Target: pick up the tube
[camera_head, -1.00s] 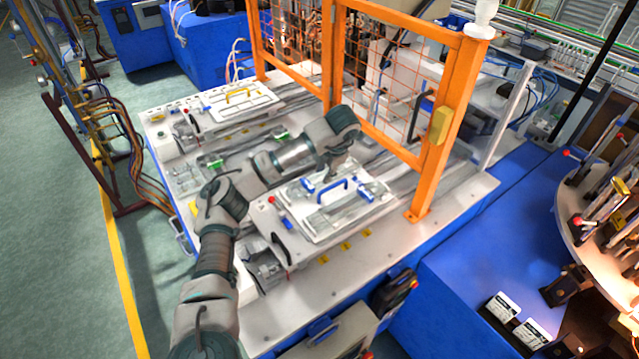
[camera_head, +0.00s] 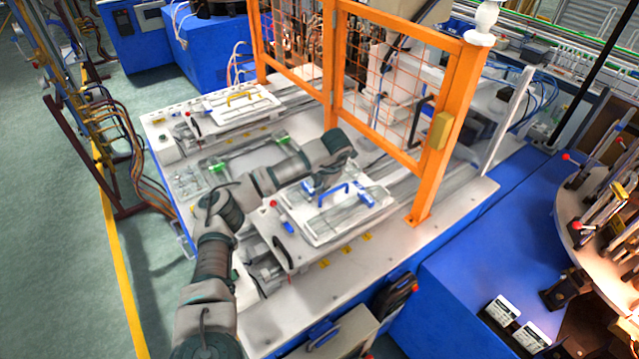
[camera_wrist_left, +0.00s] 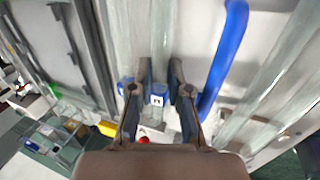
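Clear glass tubes lie on a white fixture plate (camera_head: 315,236) with a blue handle (camera_head: 333,193), and they are hard to make out in the head view. In the left wrist view, one clear tube (camera_wrist_left: 161,35) runs up and down, in line with the gap between my fingers. My left gripper (camera_wrist_left: 160,68) has its two fingers apart, pointing down at the plate. The blue handle (camera_wrist_left: 222,55) is just right of the fingers. In the head view, my left gripper (camera_head: 318,187) is low over the plate, left of the handle. Contact with the tube cannot be told. My right gripper is out of view.
Another clear tube (camera_wrist_left: 270,70) lies right of the handle. An orange fence post (camera_head: 448,130) with mesh stands behind and right of the fixture. A second fixture with a yellow handle (camera_head: 242,96) is at the back left. A round rack table (camera_head: 580,235) is at far right.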

